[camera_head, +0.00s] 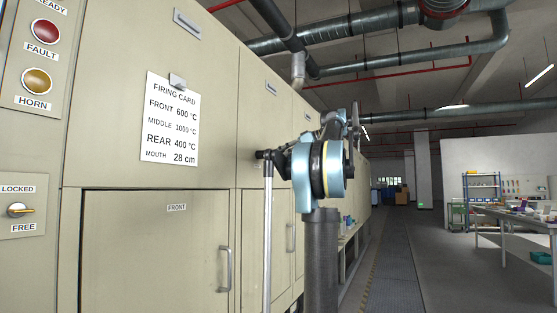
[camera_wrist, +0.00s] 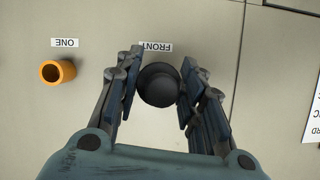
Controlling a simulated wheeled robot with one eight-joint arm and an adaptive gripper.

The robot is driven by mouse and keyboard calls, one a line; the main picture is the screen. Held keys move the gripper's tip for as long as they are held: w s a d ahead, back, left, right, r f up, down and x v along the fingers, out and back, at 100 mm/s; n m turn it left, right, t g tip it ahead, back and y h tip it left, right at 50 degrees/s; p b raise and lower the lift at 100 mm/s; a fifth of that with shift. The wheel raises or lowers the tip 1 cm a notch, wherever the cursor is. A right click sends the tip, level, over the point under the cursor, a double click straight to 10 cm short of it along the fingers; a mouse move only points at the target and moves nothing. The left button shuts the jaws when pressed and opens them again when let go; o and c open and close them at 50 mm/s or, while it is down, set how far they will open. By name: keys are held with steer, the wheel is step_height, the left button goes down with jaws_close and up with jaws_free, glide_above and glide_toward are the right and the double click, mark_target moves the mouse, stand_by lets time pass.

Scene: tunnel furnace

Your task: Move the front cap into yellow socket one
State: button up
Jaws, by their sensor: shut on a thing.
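The front cap (camera_wrist: 158,85) is a round black piece in the wrist view, just below a label reading FRONT. My gripper (camera_wrist: 156,88) has its two dark fingers on either side of the cap and is shut on it. I cannot tell whether the cap is seated on the panel or clear of it. Yellow socket one (camera_wrist: 58,72) is an open orange-yellow ring to the left, beside an upside-down ONE label (camera_wrist: 65,43). My arm blocks the cap and socket in the head view.
The beige furnace wall (camera_head: 215,120) runs along the left, with a firing card (camera_head: 172,120), door handles and a control panel (camera_head: 32,130). A walkway (camera_head: 392,270) lies to the right of it. A workbench (camera_head: 515,215) with items stands at far right.

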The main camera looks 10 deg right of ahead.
steer(key=s+d, duration=0.4)
steer(key=d, duration=0.2)
steer(key=shift+s, duration=0.2)
stand_by(0.4)
